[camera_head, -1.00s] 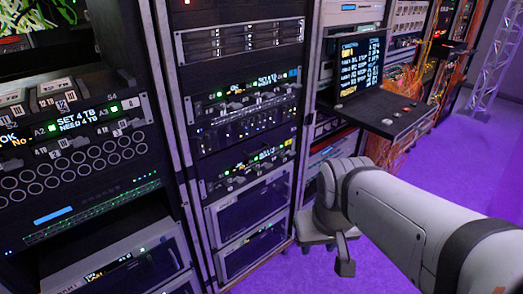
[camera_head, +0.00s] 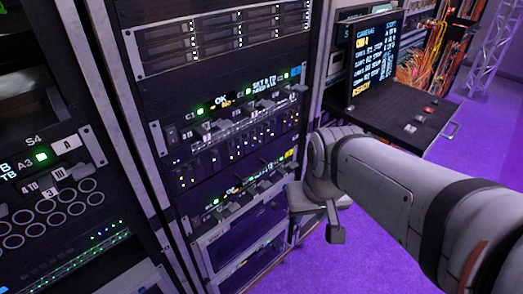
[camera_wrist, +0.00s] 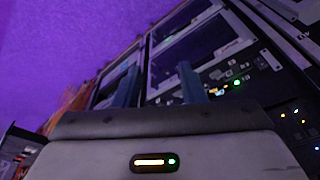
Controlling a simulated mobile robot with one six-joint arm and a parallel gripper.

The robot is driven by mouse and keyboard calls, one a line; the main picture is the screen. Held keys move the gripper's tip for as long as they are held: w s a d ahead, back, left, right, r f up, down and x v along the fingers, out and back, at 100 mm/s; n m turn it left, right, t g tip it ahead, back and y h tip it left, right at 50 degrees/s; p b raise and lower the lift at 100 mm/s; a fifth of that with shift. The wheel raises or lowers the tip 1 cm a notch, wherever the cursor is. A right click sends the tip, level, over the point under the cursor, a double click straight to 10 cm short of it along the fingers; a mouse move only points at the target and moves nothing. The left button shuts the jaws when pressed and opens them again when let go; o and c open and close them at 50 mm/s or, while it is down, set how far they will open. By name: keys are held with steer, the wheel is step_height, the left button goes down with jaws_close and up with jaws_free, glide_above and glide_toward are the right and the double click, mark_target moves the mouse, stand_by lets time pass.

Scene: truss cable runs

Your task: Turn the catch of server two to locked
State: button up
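The middle rack holds an upper server unit (camera_head: 245,100) with a lit text display, green lights and a row of small grey levers. A lower server unit (camera_head: 245,190) with similar lights and levers sits below a patch panel. I cannot read which one is server two, nor how its catch is set. In the wrist view my gripper (camera_wrist: 160,80) shows two bluish fingers standing apart with nothing between them. A lit panel with green lights (camera_wrist: 225,80) lies beyond the right finger, and the fingers appear clear of it.
A pull-out console (camera_head: 405,115) with a text screen (camera_head: 373,58) juts out right of the rack, above my arm. Another rack unit (camera_head: 50,175) stands at the left. Orange cables (camera_head: 425,75) hang behind the console. Purple floor (camera_head: 400,265) is open at the lower right.

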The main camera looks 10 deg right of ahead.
mark_target(279, 208)
steer(key=shift+o, duration=0.7)
steer(key=shift+f, duration=0.35)
steer(key=shift+o, duration=1)
step_height(279, 208, down, 9)
steer(key=a+m+g+y+b, duration=0.2)
steer(key=a+m+y+b, duration=0.1)
steer(key=b, duration=0.3)
steer(key=shift+m, duration=0.4)
steer(key=w+a+f+m+t+y+b, duration=0.35)
steer(key=w+f+m+y+b, duration=0.65)
steer(key=w+f+m+b, duration=0.35)
steer(key=w+d+f+m+t+h+b, duration=0.2)
steer(key=w+d+f+m+t+b, duration=0.65)
steer(key=d+f+m+t, duration=0.3)
steer(key=shift+g+h, duration=0.3)
steer(key=shift+g, duration=0.1)
steer(key=x, duration=0.5)
steer(key=b+x, duration=0.1)
steer(key=x, duration=0.1)
steer(key=shift+w+a+f, duration=0.1)
steer(key=shift+w+f, duration=0.25)
steer(key=shift+w, duration=0.05)
steer(key=shift+c, duration=0.2)
steer(key=c, duration=0.9)
